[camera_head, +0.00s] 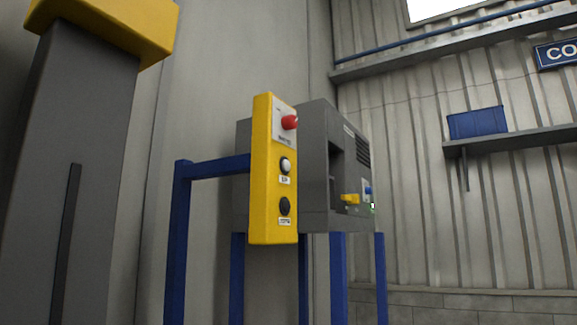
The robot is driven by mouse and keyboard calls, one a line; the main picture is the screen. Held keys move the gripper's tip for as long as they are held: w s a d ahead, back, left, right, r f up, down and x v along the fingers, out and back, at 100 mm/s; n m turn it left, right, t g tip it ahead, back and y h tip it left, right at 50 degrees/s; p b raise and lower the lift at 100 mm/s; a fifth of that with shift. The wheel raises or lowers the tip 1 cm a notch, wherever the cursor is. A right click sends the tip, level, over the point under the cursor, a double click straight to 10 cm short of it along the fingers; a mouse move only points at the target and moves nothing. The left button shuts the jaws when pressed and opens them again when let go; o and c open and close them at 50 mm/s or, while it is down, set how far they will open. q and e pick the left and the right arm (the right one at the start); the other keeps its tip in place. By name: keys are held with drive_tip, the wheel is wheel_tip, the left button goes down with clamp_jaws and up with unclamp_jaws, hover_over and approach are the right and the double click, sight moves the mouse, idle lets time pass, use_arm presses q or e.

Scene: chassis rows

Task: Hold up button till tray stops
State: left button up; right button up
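A yellow control box (262,205) stands upright near the middle of the head view, fixed to a blue post and arm. It carries a red knob-like button (289,122) at the top. Below is a white round button (286,165) with a small label that seems to read UP. A black round button (285,206) with a label too small to read sits under it. No tray can be made out. Neither of my grippers shows in this view.
A grey machine cabinet (312,160) on blue legs stands right behind the control box. A grey column (75,150) with a yellow top (125,22) fills the left. A blue bin (477,122) sits on a wall shelf (515,142) at right.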

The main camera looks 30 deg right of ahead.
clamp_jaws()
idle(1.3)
